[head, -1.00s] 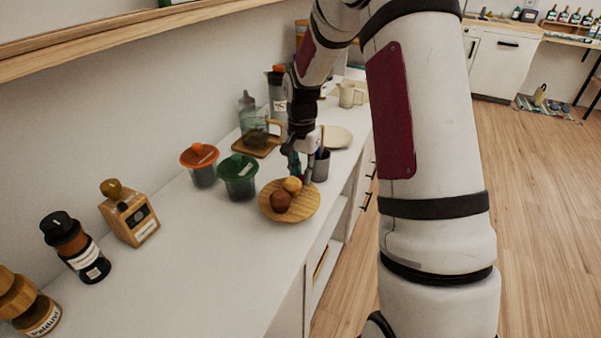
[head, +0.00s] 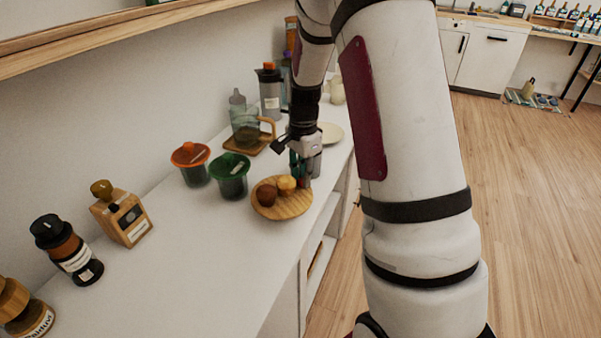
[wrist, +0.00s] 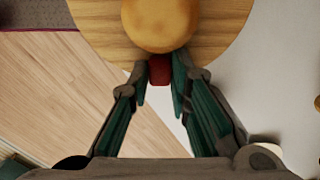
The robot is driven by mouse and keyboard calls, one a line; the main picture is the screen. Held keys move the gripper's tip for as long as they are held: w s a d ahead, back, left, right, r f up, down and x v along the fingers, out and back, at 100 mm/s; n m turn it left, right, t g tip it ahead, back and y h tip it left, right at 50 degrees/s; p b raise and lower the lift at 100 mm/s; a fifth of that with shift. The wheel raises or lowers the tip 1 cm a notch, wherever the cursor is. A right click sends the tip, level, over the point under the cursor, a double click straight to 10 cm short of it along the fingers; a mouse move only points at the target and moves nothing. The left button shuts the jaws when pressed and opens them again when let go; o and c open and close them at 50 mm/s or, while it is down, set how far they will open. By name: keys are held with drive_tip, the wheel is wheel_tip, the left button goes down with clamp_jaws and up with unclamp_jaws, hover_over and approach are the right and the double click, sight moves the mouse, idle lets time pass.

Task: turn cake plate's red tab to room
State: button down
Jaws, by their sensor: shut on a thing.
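The cake plate (head: 283,209) is a round wooden plate on the white counter, with an orange-yellow cake (head: 286,184) and a brown cake (head: 266,195) on it. In the wrist view the plate (wrist: 100,28) is cut off at the top, with the yellow cake (wrist: 158,22) near its edge. The red tab (wrist: 159,70) sticks out from the plate's rim. My gripper (wrist: 159,82) has its two green-padded fingertips on either side of the tab, shut on it. In the head view my gripper (head: 303,172) is at the plate's far right edge.
A glass jug (head: 246,127) on a wooden board and a pale plate (head: 331,134) lie beyond. The counter's front edge is close on the right.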

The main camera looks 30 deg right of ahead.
sight(306, 202)
drive_tip(key=shift+s+a+r+m+p, duration=0.1)
drive_tip(key=shift+s+m+p, duration=0.65)
drive_tip(key=shift+m, duration=0.95)
drive_tip(key=shift+s+a+m+p, duration=0.15)
drive_tip(key=shift+s+m+p, duration=0.15)
drive_tip(key=shift+s+m, duration=0.35)
drive_tip(key=shift+s+a+m+p, duration=0.15)
drive_tip(key=shift+s+m+p, duration=0.2)
drive_tip(key=shift+m, duration=0.5)
drive_tip(key=shift+s+a+m+p, duration=0.35)
drive_tip(key=shift+s+m+p, duration=0.15)
drive_tip(key=shift+m, duration=0.4)
drive_tip(key=shift+s+a+m+p, duration=0.35)
drive_tip(key=shift+m+p, duration=0.25)
drive_tip(key=shift+m, duration=0.3)
drive_tip(key=shift+s+a+m+p, duration=0.25)
drive_tip(key=shift+m+p, duration=0.2)
drive_tip(key=shift+m, duration=0.35)
drive_tip(key=shift+a, duration=0.15)
drive_tip(key=c, duration=1.5)
unclamp_jaws()
wheel_tip(306, 202, up, 12)
drive_tip(key=shift+f, duration=0.1)
